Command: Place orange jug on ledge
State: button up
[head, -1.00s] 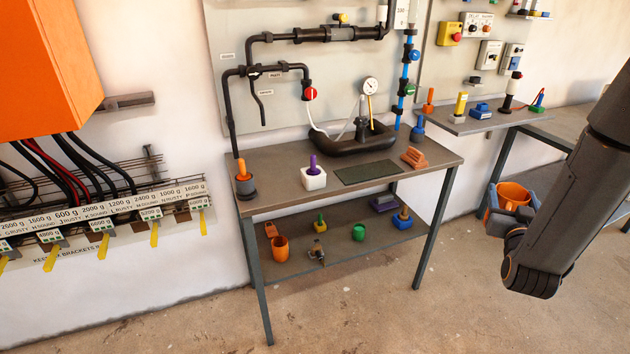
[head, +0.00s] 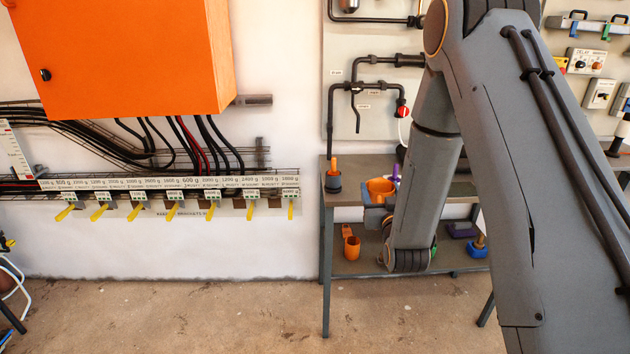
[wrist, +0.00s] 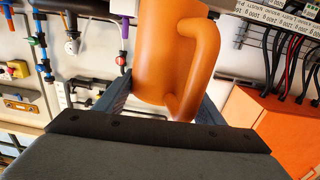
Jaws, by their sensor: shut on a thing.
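The orange jug (head: 380,187) is held by my gripper (head: 372,200) in front of the workbench, at its left part in the head view. In the wrist view the jug (wrist: 165,45) fills the space between the two blue-grey fingers of my gripper (wrist: 163,95), with its handle towards the right finger. My arm partly hides the jug and gripper in the head view. A short dark ledge (head: 253,100) sticks out from the wall just right of the orange cabinet; its top looks empty. I cannot tell whether this is the task's ledge.
The orange cabinet (head: 125,55) hangs at upper left, with cables running down to a labelled bracket row (head: 170,184). The workbench (head: 345,197) carries an orange-handled tool (head: 333,175). Another orange cup (head: 351,247) is on its lower shelf.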

aim_at(356, 180)
jog(key=u, duration=0.05)
jog(key=i, duration=1)
